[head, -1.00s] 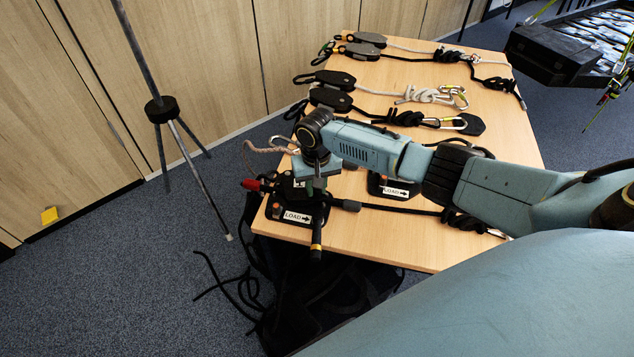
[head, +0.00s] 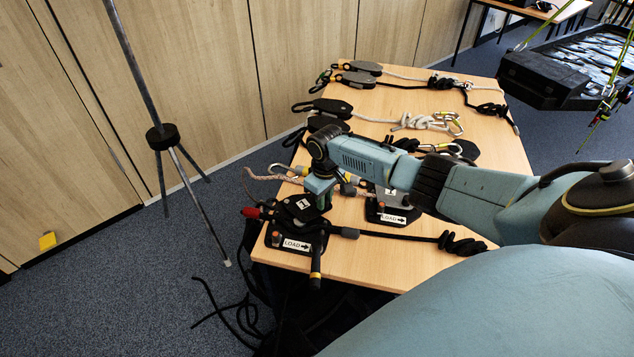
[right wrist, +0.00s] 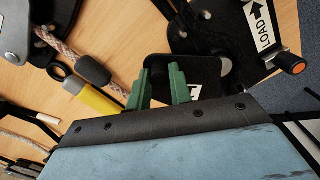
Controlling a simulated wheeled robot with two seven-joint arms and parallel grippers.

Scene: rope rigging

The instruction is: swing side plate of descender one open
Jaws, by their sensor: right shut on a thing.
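Descender one (head: 296,243), a black device with a white LOAD label and a black handle, lies at the table's near left corner. Its dark side plate (head: 303,208) bears a white tag with a "1". My right gripper (head: 318,194) is over the plate's far right edge, shut on it. In the right wrist view the green fingers (right wrist: 160,88) meet the edge of the dark plate (right wrist: 208,70), and the descender's body (right wrist: 222,30) is beyond it. The fingers partly hide the plate's edge. My left gripper is not in view.
A second descender (head: 393,217) with a LOAD label is close at the right, under my arm. Black rope (head: 395,235) runs right from descender one. Pulleys (head: 330,107), ropes and carabiners fill the far table. A tripod (head: 161,137) stands left on the floor.

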